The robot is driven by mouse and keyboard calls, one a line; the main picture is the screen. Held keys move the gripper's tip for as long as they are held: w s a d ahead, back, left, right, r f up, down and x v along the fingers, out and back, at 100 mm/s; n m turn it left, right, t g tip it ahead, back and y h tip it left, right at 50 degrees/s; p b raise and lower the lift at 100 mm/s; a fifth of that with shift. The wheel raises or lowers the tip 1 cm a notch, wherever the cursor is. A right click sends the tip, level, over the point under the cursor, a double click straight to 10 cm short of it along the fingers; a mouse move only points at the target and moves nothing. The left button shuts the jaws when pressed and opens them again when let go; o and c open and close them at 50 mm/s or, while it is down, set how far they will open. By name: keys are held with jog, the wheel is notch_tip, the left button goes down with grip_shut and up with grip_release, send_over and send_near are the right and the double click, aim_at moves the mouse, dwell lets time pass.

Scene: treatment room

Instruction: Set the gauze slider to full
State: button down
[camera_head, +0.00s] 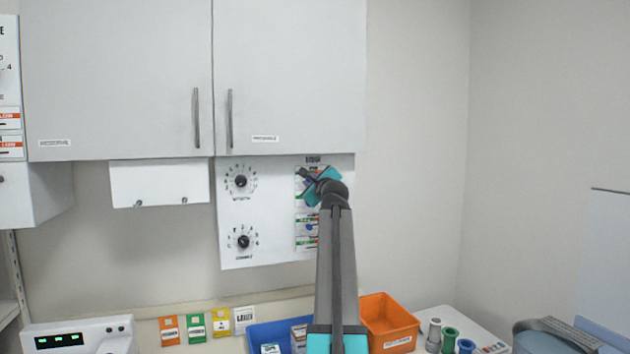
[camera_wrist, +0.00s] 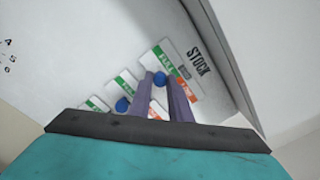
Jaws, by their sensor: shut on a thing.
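The white panel marked STOCK (camera_wrist: 198,60) carries a column of slider cards, each with a green end and an orange end. My gripper (camera_wrist: 162,80) is shut on the blue knob (camera_wrist: 160,76) of the card closest to the STOCK title. That knob sits nearer the green end (camera_wrist: 166,60) than the orange end (camera_wrist: 188,92). A second blue knob (camera_wrist: 122,104) lies on the card beside it. The slider names are too small to read, so I cannot tell which is gauze. In the head view my gripper (camera_head: 306,178) hides much of the upper cards.
Two black dials (camera_head: 240,181) and (camera_head: 243,241) are on the panel's left. White cabinets (camera_head: 290,75) hang above. Below are a blue bin (camera_head: 262,332), an orange bin (camera_head: 388,320) and several small boxes (camera_head: 195,326). The wall right of the panel is clear.

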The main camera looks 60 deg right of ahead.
jog(key=shift+w+a, duration=0.1)
jog(key=shift+w, duration=0.05)
jog(key=c, duration=1.6)
grip_release()
jog(key=shift+a+r, duration=0.1)
jog(key=shift+c, duration=0.2)
jog(key=b+v, duration=0.2)
jog(key=v, duration=1.1)
jog(key=shift+s+b, duration=0.4)
jog(key=shift+a, duration=0.1)
